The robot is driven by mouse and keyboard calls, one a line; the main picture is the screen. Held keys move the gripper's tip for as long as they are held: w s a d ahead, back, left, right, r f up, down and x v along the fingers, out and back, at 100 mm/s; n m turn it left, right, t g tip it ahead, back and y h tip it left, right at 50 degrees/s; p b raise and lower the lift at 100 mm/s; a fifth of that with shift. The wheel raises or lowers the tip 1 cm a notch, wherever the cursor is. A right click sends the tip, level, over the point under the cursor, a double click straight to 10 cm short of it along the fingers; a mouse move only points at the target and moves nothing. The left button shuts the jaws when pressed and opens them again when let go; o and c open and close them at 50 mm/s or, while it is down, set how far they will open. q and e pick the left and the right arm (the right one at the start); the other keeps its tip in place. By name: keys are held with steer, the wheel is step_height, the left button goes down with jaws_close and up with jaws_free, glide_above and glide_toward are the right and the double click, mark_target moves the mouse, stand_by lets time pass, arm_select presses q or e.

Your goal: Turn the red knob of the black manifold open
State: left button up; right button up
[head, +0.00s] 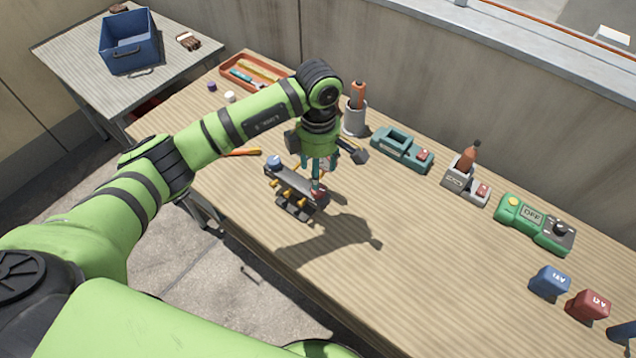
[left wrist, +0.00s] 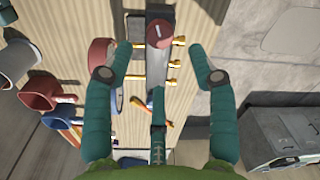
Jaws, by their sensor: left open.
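The black manifold (head: 293,186) lies on the wooden table, with several brass fittings along its sides. Its red knob (head: 320,197) is at the near right end, partly hidden by my fingers in the head view. A blue knob (head: 274,161) is at the other end. My left gripper (head: 317,182) points down over the red-knob end. In the left wrist view, the red knob (left wrist: 158,33) shows at the top, ahead of the spread teal fingers. The left gripper (left wrist: 160,76) is open, with nothing clasped between the fingers. My right gripper is not in view.
Behind stand an orange-handled tool in a grey holder (head: 355,118), a teal holder (head: 402,149), a grey holder (head: 466,184) and a green box (head: 534,224). A red tool tray (head: 232,83) is at the back left.

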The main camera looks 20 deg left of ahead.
mark_target(318, 191)
arm_select(q)
steer(key=f+p, duration=0.1)
steer(key=f, duration=0.1)
steer(key=f+p, duration=0.1)
steer(key=f, duration=0.2)
steer(key=shift+s+d, duration=0.15)
steer(key=shift+s, duration=0.05)
steer(key=shift+f, duration=0.7)
steer(key=c, duration=1.2)
